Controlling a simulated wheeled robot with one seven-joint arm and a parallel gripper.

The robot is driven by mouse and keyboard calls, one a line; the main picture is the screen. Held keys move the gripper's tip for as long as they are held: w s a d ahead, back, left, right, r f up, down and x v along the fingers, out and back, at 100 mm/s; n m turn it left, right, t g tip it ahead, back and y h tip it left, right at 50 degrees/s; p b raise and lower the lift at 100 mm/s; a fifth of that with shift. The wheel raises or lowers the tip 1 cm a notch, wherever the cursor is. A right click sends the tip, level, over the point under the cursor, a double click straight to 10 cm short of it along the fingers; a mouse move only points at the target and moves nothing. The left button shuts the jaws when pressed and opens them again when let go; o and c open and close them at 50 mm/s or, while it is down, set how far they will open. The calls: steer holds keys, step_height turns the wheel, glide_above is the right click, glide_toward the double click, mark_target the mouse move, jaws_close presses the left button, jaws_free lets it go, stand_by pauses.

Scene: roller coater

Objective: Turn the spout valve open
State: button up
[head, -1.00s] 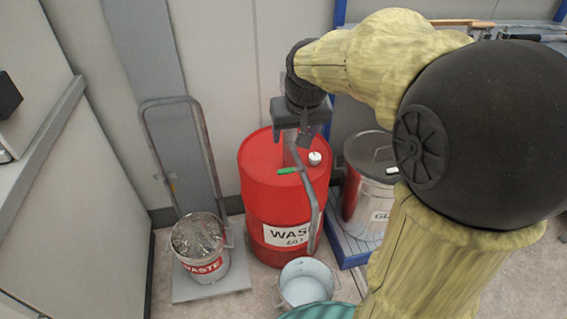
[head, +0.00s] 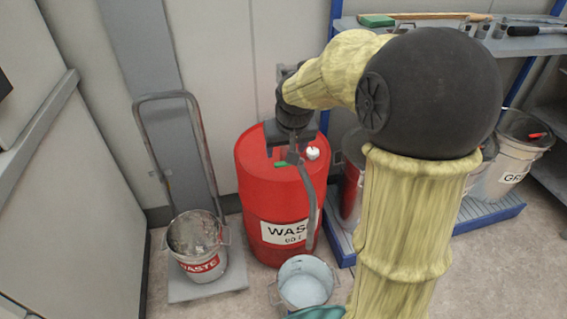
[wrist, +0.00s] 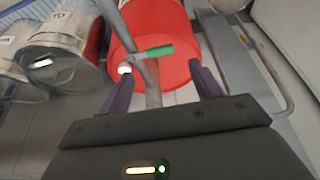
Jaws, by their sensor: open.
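The spout valve's green handle (head: 281,164) sits on the grey spout pipe (head: 308,200) at the top of the red waste drum (head: 255,200). In the wrist view the green handle (wrist: 153,52) lies crosswise, pointing right from the pipe. My gripper (head: 289,151) is above the drum top, close to the handle, and covers part of it in the head view. In the wrist view my gripper (wrist: 163,68) is open, with the pipe showing between its fingers and the handle just beyond the tips. I cannot tell any contact.
A white cap (head: 313,153) sits on the drum top. An empty pale bucket (head: 305,285) stands under the spout. A waste bucket (head: 195,250) rests on a hand cart (head: 207,289) at left. A shelf with tools (head: 440,38) stands behind at right.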

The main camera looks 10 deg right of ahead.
mark_target(283, 163)
steer(key=b+x, duration=0.2)
steer(key=x, duration=0.4)
steer(key=shift+w+d+f, duration=0.1)
steer(key=shift+d+f, duration=0.05)
steer(key=shift+d, duration=0.05)
steer(key=shift+w+a+f, duration=0.1)
steer(key=shift+a, duration=0.2)
steer(key=c, duration=1.4)
